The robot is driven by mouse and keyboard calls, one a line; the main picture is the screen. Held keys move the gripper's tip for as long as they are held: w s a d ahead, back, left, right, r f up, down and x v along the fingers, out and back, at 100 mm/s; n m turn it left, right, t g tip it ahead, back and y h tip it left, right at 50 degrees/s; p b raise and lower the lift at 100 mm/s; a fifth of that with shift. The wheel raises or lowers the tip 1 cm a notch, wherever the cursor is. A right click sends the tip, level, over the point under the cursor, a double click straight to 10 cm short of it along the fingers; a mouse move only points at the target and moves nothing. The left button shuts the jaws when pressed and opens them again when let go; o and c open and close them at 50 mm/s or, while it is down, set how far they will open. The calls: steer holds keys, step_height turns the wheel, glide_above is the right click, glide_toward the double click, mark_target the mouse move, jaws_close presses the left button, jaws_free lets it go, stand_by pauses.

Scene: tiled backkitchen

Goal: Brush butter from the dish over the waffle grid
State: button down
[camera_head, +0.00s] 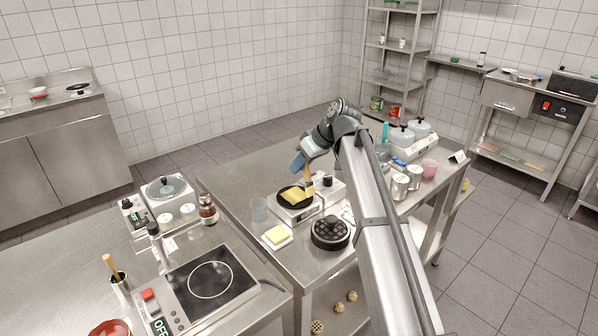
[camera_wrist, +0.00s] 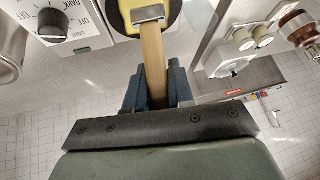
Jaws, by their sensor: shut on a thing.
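My gripper (camera_head: 302,163) is shut on the wooden handle of a brush (camera_head: 308,181). In the wrist view the handle (camera_wrist: 154,62) runs up between the blue fingers to a metal ferrule. A round black gridded piece with a knob (camera_head: 330,232), possibly the waffle grid, stands right of the dish.
A clear cup (camera_head: 259,210) stands left of the appliance. Metal canisters (camera_head: 400,187) and a pink cup (camera_head: 430,167) stand to the right. A hotplate (camera_head: 211,281) is on the front left table. The steel top behind the appliance is partly clear.

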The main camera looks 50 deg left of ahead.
steer(key=shift+r, duration=2.6)
